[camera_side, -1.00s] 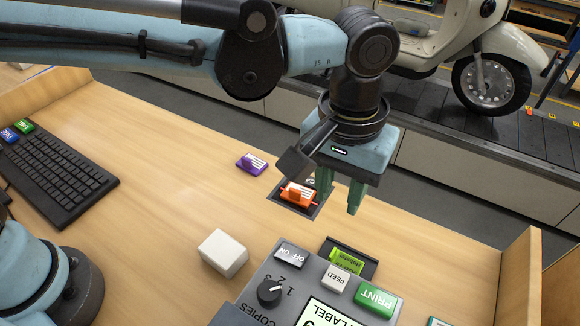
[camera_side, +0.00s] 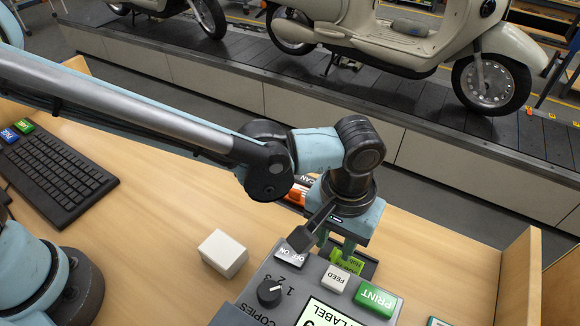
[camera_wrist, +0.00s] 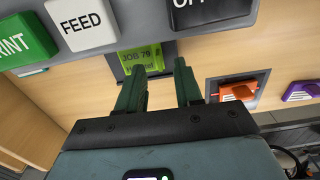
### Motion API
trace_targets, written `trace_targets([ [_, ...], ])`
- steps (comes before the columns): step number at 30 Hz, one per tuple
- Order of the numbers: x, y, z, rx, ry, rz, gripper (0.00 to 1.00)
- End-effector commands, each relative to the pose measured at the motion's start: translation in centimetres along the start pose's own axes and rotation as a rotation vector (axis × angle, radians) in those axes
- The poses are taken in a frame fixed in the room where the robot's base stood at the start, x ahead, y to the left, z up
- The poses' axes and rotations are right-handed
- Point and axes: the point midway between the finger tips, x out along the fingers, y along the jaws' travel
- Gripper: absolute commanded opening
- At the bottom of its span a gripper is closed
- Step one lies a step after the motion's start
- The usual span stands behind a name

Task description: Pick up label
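The label is a yellow-green slip (camera_side: 346,262) printed "JOB 79", at the dark slot on the printer's back edge. In the wrist view the label (camera_wrist: 143,57) shows just beyond my fingertips, partly covered by the left finger. My gripper (camera_side: 336,250) points down over the slot. In the wrist view my gripper (camera_wrist: 161,66) has its two green fingers apart with nothing held between them. I cannot tell whether a finger touches the label.
The grey printer (camera_side: 262,312) has FEED (camera_side: 336,278), PRINT (camera_side: 375,299) and OFF/ON (camera_side: 291,256) keys close to my gripper. An orange scanner-like item (camera_wrist: 238,92) and a purple item (camera_wrist: 302,91) lie nearby. A white block (camera_side: 222,253) and keyboard (camera_side: 58,176) stand left.

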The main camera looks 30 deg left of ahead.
Motion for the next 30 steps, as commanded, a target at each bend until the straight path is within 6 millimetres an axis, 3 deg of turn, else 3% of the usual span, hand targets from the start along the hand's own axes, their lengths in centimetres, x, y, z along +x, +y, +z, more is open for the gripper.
trace_targets([
  [4, 1.6, 0.0, 0.0, 0.0, 0.0, 0.0, 0.35],
  [12, 1.8, 0.0, 0.0, 0.0, 0.0, 0.0, 0.35],
  [19, 1.8, 0.0, 0.0, 0.0, 0.0, 0.0, 0.01],
  [30, 1.8, 0.0, 0.0, 0.0, 0.0, 0.0, 0.0],
])
